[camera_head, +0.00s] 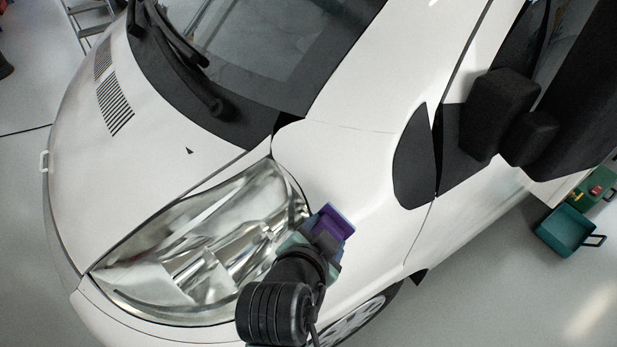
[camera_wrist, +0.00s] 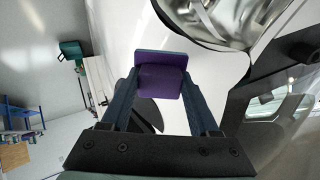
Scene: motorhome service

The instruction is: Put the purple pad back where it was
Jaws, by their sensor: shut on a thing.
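The purple pad (camera_head: 330,228) is in my gripper (camera_head: 318,240), beside the right end of the headlight in the head view. In the wrist view the purple pad (camera_wrist: 160,80) sits between the two fingertips of my gripper (camera_wrist: 160,97), which is shut on it. The pad has a flat, bluish-purple plate on its far side and a thicker purple block toward me. Behind it is the white body of the motorhome (camera_head: 350,165). I cannot tell whether the pad touches the bodywork.
The headlight (camera_head: 205,250) is left of my gripper. A black side mirror (camera_head: 505,115) sticks out at the upper right. A green toolbox (camera_head: 567,230) is at the far right, with free grey floor (camera_head: 500,290) in front. A blue rack (camera_wrist: 20,115) shows in the wrist view.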

